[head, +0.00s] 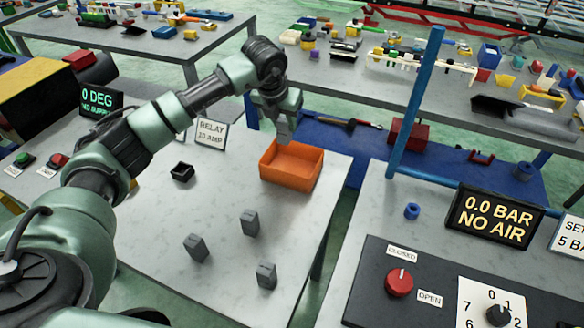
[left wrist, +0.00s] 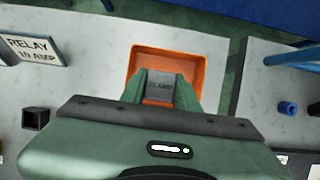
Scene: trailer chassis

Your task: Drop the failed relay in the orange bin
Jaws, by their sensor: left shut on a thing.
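The orange bin (head: 291,166) stands on the grey table near its right edge; it also shows in the left wrist view (left wrist: 198,66). My left gripper (head: 281,136) is over the back left part of the bin, pointing down. In the left wrist view my left gripper (left wrist: 160,90) is shut on a grey relay (left wrist: 160,88) with partly readable "AMP" lettering. The bin's floor shows behind the relay. Whether the relay is below the bin's rim I cannot tell. My right gripper is not in view.
Several grey relays (head: 250,223) stand in front of the bin. A black open socket (head: 182,172) is left of it, before a "RELAY 10 AMP" sign (head: 211,133). A gap separates this table from the right bench with its "NO AIR" display (head: 492,217).

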